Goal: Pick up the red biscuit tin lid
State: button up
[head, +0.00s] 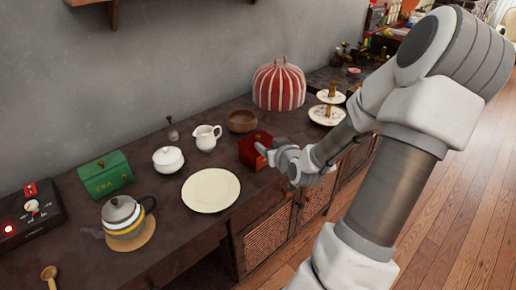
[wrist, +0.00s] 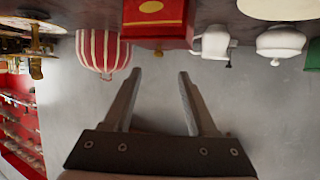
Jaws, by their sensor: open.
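The red biscuit tin (head: 247,153) stands on the dark sideboard, partly hidden by my gripper in the head view. Its lid (head: 256,136) is on top. The wrist view is upside down; there the tin (wrist: 150,20), with a gold oval on its front, is at the top edge, cut off. Its lid (wrist: 150,43) shows as a red band with a small knob. My gripper (wrist: 159,75) is open with nothing between its fingers. In the head view my gripper (head: 263,149) is close at the tin's right side; I cannot tell whether it touches.
A brown bowl (head: 242,121) and white jug (head: 206,137) stand behind and left of the tin. A white lidded pot (head: 168,159), cream plate (head: 211,190) and green tin (head: 105,174) are further left. A red-striped cosy (head: 279,86) and tiered stand (head: 327,113) are behind right.

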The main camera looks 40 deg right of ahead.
aim_at(258, 136)
jog(key=b+x, duration=0.2)
jog(key=x, duration=0.6)
jog(key=shift+w+d+r, duration=0.1)
jog(key=shift+w+d, duration=0.1)
jog(key=shift+w, duration=0.05)
jog(key=shift+c, duration=0.3)
grip_shut()
